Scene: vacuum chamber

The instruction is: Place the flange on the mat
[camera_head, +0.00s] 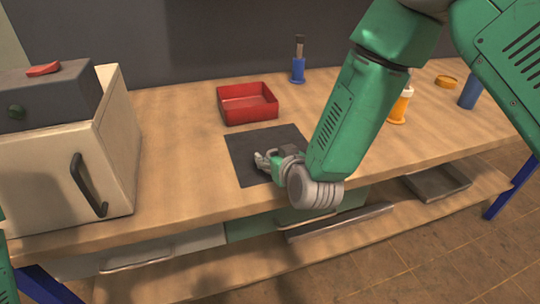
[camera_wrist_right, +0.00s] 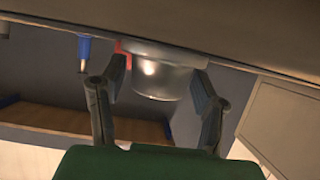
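The flange (camera_wrist_right: 162,73) is a grey metal cylinder with a wider rim. It shows between the two fingers of my right gripper in the right wrist view (camera_wrist_right: 160,75), which looks upside down. Its rim side meets the dark surface at the top of that view. A narrow gap seems to show beside the left-hand finger, so the fingers look open around the flange. In the head view my right gripper (camera_head: 268,160) is low over the dark mat (camera_head: 243,150); the hand largely hides the flange there. My left gripper is not in view.
A red tray (camera_head: 248,116) lies just behind the mat. A blue holder (camera_head: 298,70) stands further back. A cream box with a dark handle (camera_head: 70,160) stands at the left. An orange-and-white container (camera_head: 401,105) is right of my arm. Bare tabletop lies left of the mat.

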